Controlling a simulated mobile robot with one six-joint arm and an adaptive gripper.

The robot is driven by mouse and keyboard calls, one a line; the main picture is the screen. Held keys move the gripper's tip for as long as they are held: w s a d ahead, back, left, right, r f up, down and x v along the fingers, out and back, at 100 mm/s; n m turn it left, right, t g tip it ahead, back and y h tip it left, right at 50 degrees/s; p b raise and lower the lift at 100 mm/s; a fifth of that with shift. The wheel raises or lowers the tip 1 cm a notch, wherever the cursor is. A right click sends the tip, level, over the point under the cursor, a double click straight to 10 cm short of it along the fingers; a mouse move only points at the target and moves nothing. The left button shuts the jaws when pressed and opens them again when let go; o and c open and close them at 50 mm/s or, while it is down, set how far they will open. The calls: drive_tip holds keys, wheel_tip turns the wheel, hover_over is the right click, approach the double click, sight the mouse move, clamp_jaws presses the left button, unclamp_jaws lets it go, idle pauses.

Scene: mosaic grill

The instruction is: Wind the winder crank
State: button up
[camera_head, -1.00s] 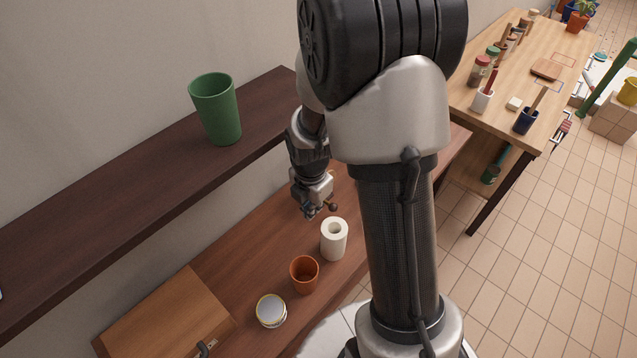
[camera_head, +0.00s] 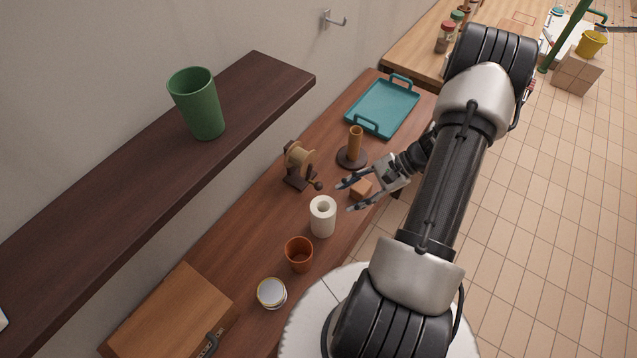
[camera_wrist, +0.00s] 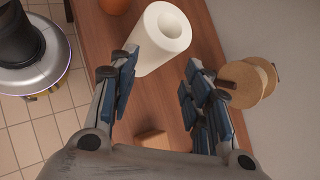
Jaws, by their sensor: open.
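The winder (camera_head: 299,164) stands on the wooden bench near the wall, with a tan spool on a dark base. Its crank knob (camera_head: 318,186) sticks out low on the right side, toward the white roll. My gripper (camera_head: 346,197) is open and empty above the bench, to the right of the winder and apart from it. In the wrist view the winder's spool (camera_wrist: 249,82) shows at the right, just beyond the right finger. A dark crank arm and brown handle there are partly hidden behind that finger.
A white roll (camera_head: 322,216) stands close below my gripper. A wooden block (camera_head: 361,188) lies by the fingers, and a brown post on a round base (camera_head: 354,150) is behind. An orange cup (camera_head: 299,254), a tin (camera_head: 271,293) and a teal tray (camera_head: 384,107) share the bench. A shelf (camera_head: 130,165) overhangs the left.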

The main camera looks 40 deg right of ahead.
drive_tip(key=s+d+f+m+t, duration=0.2)
drive_tip(key=d+m+t, duration=0.45)
drive_tip(key=m, duration=0.45)
drive_tip(key=m+h+b, duration=0.1)
drive_tip(key=m, duration=0.1)
approach(309, 168)
drive_tip(key=a+f, duration=0.1)
drive_tip(key=f, duration=0.1)
drive_tip(key=a+f, duration=0.2)
drive_tip(key=w+a+f, duration=0.1)
drive_tip(key=f, duration=0.1)
drive_tip(key=shift+w+a+f, duration=0.1)
drive_tip(key=shift+a+f, duration=0.25)
drive_tip(key=shift+a, duration=0.05)
clamp_jaws()
